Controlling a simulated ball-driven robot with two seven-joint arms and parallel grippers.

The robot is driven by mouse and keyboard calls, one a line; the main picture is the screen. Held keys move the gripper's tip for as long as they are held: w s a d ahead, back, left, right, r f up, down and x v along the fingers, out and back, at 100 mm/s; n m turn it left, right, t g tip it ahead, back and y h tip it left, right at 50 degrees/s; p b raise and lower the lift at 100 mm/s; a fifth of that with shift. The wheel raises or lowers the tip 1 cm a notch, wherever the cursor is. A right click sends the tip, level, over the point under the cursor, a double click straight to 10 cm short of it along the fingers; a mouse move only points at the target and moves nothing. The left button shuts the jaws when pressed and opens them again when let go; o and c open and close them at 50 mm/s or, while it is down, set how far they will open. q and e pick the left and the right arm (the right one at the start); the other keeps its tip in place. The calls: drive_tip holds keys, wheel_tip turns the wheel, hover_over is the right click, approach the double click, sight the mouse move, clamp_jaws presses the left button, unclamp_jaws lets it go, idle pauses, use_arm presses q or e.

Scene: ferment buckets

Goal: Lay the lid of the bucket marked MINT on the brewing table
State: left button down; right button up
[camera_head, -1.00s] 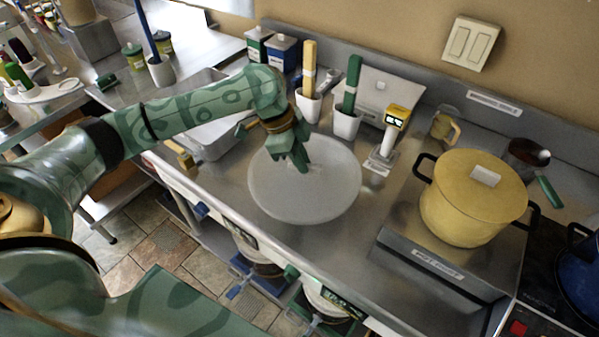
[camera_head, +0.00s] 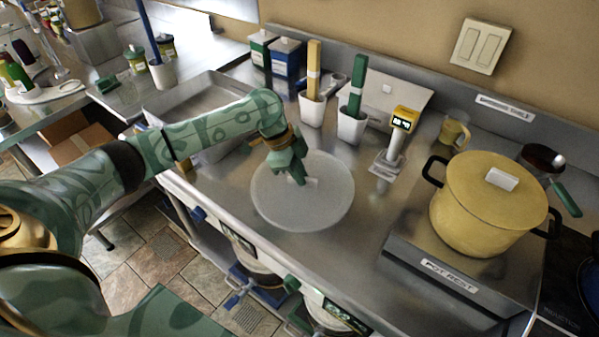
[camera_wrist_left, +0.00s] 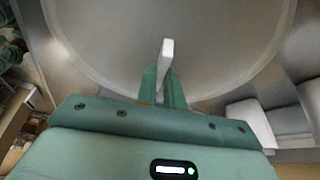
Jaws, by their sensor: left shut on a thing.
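A round, translucent grey lid (camera_head: 290,212) lies roughly level over the steel brewing table (camera_head: 232,200), near its front edge. My left gripper (camera_head: 300,179) is above the lid's middle, shut on its small white handle. In the left wrist view the white handle (camera_wrist_left: 167,52) stands between my green fingers (camera_wrist_left: 163,82), with the lid (camera_wrist_left: 220,35) spread beyond them. I cannot tell whether the lid touches the table. Buckets (camera_head: 258,257) show partly below the table edge; their labels are too small to read. My right gripper is not in view.
A yellow pot (camera_head: 480,220) stands on a pot rest at right. Behind the lid are white holders (camera_head: 351,126) with upright tools and a yellow-topped device (camera_head: 397,140). A steel tray (camera_head: 205,100) is at left. Bare table lies between lid and pot rest.

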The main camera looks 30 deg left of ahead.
use_arm(q)
drive_tip(key=c, duration=1.5)
unclamp_jaws()
drive_tip(key=p+v, duration=0.3)
drive_tip(key=v, duration=0.9)
drive_tip(key=shift+r+p, duration=0.1)
drive_tip(key=shift+p, duration=0.3)
